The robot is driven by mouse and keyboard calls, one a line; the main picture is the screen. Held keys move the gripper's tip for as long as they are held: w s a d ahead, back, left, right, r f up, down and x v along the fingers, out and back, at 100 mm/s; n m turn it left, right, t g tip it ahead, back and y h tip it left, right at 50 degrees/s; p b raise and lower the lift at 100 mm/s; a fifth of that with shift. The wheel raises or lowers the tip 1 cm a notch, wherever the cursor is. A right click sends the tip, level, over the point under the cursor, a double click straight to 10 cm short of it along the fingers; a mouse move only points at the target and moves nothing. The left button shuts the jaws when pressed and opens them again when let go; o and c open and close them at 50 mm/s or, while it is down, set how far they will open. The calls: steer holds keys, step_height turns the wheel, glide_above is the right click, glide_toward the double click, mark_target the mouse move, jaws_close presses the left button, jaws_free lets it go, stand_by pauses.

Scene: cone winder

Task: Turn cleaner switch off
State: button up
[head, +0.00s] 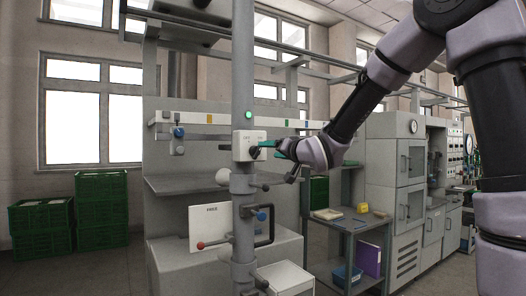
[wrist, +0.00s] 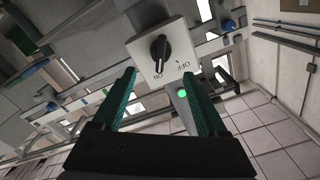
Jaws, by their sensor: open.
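The cleaner switch (head: 249,146) is a white box with a black rotary knob on a grey upright post. In the wrist view its knob (wrist: 160,55) shows clearly, with ON and OFF printed on the plate. The knob's long axis lines up with the ON mark, and OFF is off to one side. My gripper (head: 268,148) is just right of the switch in the head view. In the wrist view my gripper (wrist: 158,78) has its green fingers spread, with the switch just past the tips. The fingers hold nothing, and appear apart from the knob.
A green lamp (head: 248,114) glows on the post above the switch. Below are a lever with a red ball (head: 201,245) and a blue knob (head: 262,216). A shelf cart (head: 345,222) stands right of the post; green crates (head: 101,207) are at left.

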mark_target(260, 150)
steer(key=x, duration=0.7)
steer(key=shift+w+a, duration=0.2)
jaws_close()
